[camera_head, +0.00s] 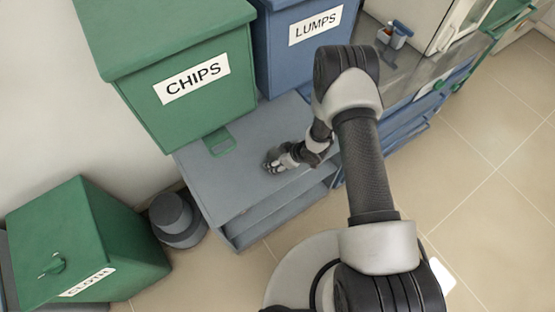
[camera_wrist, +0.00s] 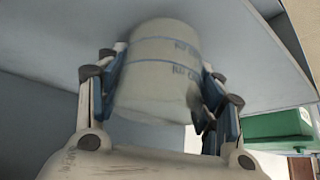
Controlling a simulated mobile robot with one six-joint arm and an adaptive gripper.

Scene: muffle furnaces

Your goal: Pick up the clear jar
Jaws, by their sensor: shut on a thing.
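The jar (camera_wrist: 158,80) is a pale, translucent-looking cylinder with thin blue bands and small printed marks. In the wrist view it sits between the two fingers of my gripper (camera_wrist: 162,90), which touch it on both sides. My gripper is shut on it. In the head view my gripper (camera_head: 282,158) is over the front right part of the grey cabinet top (camera_head: 205,165). The jar cannot be made out there, being hidden or too small. I cannot tell whether it touches the grey surface beside it.
A green CLOTH bin (camera_head: 85,240) and a dark round object (camera_head: 175,220) are at left. Small items (camera_head: 395,35) stand on the right bench. Floor at right is clear.

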